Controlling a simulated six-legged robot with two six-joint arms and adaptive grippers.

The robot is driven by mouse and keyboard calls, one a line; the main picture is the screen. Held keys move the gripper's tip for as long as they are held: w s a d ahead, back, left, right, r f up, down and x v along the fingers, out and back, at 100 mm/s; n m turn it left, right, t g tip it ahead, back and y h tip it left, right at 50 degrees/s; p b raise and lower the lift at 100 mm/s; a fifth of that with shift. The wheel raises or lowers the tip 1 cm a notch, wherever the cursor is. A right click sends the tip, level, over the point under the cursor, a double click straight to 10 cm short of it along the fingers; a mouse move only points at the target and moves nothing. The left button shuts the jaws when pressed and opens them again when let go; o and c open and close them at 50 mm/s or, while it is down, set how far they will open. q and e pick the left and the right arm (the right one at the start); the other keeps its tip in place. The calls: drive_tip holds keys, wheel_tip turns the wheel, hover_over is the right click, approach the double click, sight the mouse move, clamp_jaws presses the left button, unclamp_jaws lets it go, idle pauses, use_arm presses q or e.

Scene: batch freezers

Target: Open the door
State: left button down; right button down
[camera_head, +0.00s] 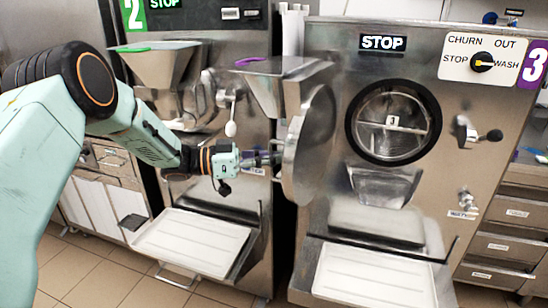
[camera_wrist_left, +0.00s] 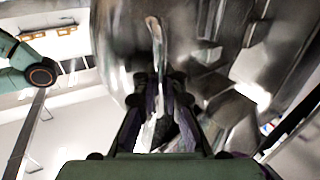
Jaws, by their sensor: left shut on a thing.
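The round metal door (camera_head: 312,150) of machine 3 stands swung out to the left, seen nearly edge-on in the head view. The round opening with its black ring (camera_head: 393,120) is uncovered. My left gripper (camera_head: 274,158) is at the left side of the door. In the left wrist view the fingers (camera_wrist_left: 160,88) are shut on a thin metal handle (camera_wrist_left: 156,45), with the shiny curved door (camera_wrist_left: 125,50) behind it. The exact grip is partly hidden by the fingers. My right gripper is not in view.
A metal hopper (camera_head: 280,82) sits above the door. Machine 2 with its hopper (camera_head: 160,65) stands at the left. White trays (camera_head: 195,242) (camera_head: 372,278) jut out low in front of both machines. A lever (camera_head: 478,133) and dial (camera_head: 482,62) are right of the opening.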

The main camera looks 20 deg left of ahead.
use_arm(q)
drive_tip(key=shift+a+f, duration=0.1)
drive_tip(key=shift+f, duration=0.1)
drive_tip(key=shift+a, duration=0.2)
drive_tip(key=shift+d, duration=0.1)
drive_tip(key=c, duration=1.9)
unclamp_jaws()
drive_tip(key=o, duration=0.5)
drive_tip(key=shift+s+r, duration=0.2)
drive_tip(key=shift+s, duration=0.05)
drive_tip(key=shift+c, duration=0.2)
drive_tip(key=shift+w, duration=0.15)
drive_tip(key=shift+w, duration=0.1)
